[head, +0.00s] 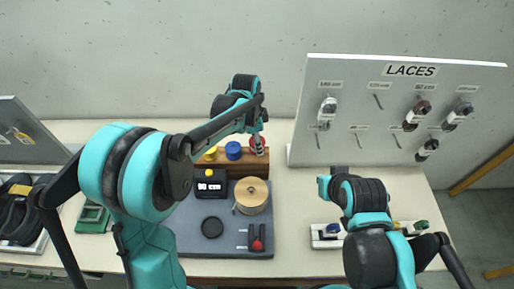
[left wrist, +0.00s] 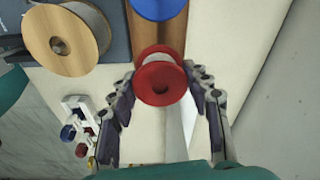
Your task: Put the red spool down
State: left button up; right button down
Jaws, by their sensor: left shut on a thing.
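The red spool (left wrist: 160,78) is between the two fingers of my left gripper (left wrist: 161,92) in the left wrist view, and the gripper is shut on it. In the head view the red spool (head: 257,151) shows under my left gripper (head: 258,138), at the right end of the brown wooden rack (head: 236,166). I cannot tell whether the spool touches the rack. A blue spool (head: 233,150) and a yellow spool (head: 210,154) stand on the rack to its left. My right gripper (head: 341,172) is over the table at the right; its fingers are not clear.
A grey mat (head: 200,246) holds a large wooden spool (head: 251,196), a black display box (head: 211,186) and a dark disc (head: 212,227). The LACES board (head: 350,110) stands at the right. A white tray (head: 318,241) lies near my right arm. Bare table lies right of the mat.

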pick_arm(q)
notch_tip(320, 180, down, 3)
jog(key=shift+w+f+b, duration=0.1)
jog(key=shift+f+b, duration=0.05)
jog(key=shift+b, duration=0.2)
jog(key=o, duration=0.8)
jog(key=shift+f, duration=0.1)
jog(key=o, duration=0.5)
jog(key=shift+c, duration=0.2)
jog(key=shift+r, duration=0.55)
jog(key=r, duration=0.3)
jog(key=a+r+p, duration=0.1)
jog(key=r, duration=0.3)
jog(key=r+p, duration=0.1)
jog(key=r, duration=0.3)
jog(key=shift+s+a+r, duration=0.15)
jog(key=shift+s+a, duration=0.05)
jog(key=shift+s, duration=0.05)
